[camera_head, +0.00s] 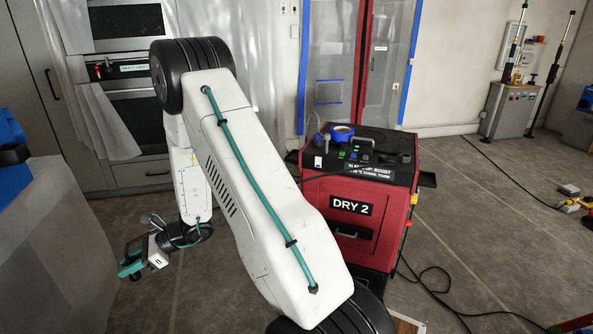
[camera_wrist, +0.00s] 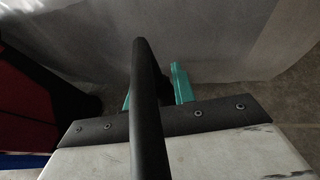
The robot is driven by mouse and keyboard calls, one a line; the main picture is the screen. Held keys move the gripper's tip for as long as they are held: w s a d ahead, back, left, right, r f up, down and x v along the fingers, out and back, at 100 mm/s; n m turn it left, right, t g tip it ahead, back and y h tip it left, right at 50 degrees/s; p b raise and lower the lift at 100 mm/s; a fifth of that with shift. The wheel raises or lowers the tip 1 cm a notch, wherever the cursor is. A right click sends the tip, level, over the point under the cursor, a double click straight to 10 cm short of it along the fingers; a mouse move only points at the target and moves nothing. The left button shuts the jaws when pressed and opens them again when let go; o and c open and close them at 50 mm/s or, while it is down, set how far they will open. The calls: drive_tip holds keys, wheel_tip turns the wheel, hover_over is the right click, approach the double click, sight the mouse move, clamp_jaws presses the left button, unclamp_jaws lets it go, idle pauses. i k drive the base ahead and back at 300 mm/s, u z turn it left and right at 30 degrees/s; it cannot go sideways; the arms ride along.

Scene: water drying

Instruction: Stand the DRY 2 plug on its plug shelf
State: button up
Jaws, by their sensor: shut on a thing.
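My gripper (camera_head: 130,258) is low at the left in the head view, beyond my arm. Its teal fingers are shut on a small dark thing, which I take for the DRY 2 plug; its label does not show. In the wrist view the teal fingers of my gripper (camera_wrist: 155,90) lie behind a thick black bar or cord, which hides most of what they hold. The red DRY 2 machine (camera_head: 350,239) stands right of my arm. A dark ledge (camera_head: 428,180) juts from its right side; I cannot tell whether it is the plug shelf.
A grey covered block (camera_head: 62,235) stands left of my gripper, and a grey surface (camera_wrist: 220,40) fills the wrist view's background. Black cable (camera_head: 440,285) lies on the floor right of the machine. Oven cabinets (camera_head: 130,90) stand behind.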

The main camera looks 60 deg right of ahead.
sight(424, 179)
drive_tip(key=u, duration=0.1)
drive_tip(key=k, duration=1.55)
drive_tip(key=z, duration=1.45)
drive_tip(key=i, duration=0.25)
